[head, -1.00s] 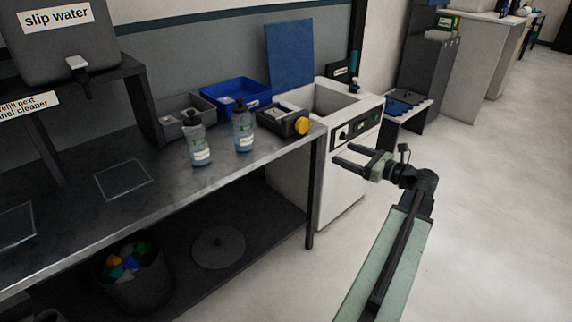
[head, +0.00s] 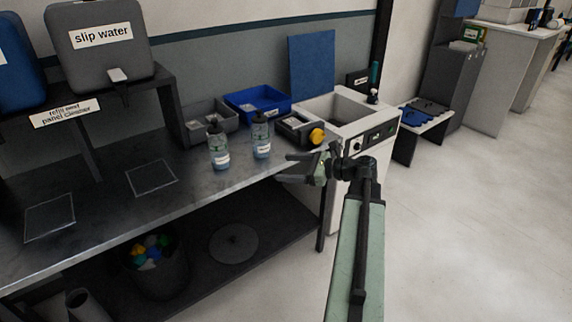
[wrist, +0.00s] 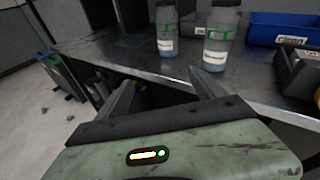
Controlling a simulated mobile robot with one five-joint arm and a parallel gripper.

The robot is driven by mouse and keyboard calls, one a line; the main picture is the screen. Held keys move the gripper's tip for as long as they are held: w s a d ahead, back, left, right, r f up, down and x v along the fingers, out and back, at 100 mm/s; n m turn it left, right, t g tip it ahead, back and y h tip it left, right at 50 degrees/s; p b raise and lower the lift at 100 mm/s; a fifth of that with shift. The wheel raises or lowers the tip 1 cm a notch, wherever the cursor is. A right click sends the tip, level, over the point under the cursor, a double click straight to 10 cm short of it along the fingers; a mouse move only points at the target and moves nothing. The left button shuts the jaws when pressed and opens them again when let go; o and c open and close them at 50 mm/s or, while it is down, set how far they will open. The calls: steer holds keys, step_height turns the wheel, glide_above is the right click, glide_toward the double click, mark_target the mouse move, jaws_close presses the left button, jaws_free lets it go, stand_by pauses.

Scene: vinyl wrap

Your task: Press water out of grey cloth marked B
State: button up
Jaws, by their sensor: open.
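I cannot make out a grey cloth marked B in either view. My gripper (head: 285,168) is open and empty, at the bench's front edge, below and in front of that device. In the wrist view its two fingers (wrist: 164,88) point at the bench edge, below two bottles.
Two labelled bottles (head: 219,148) (head: 261,138) stand on the bench. Behind are a grey tray (head: 228,122) and a blue bin (head: 285,104). A sink unit (head: 384,138) adjoins on the right. A slip water tank (head: 98,62) stands back left. The floor at right is clear.

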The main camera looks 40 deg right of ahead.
steer(key=shift+w+a+n+g+y, duration=0.2)
steer(key=shift+w+a, duration=0.1)
steer(key=shift+a, duration=0.35)
steer(key=shift+w+a+n+g+y, duration=0.1)
steer(key=shift+w+a+n+g, duration=0.15)
steer(key=shift+a, duration=0.35)
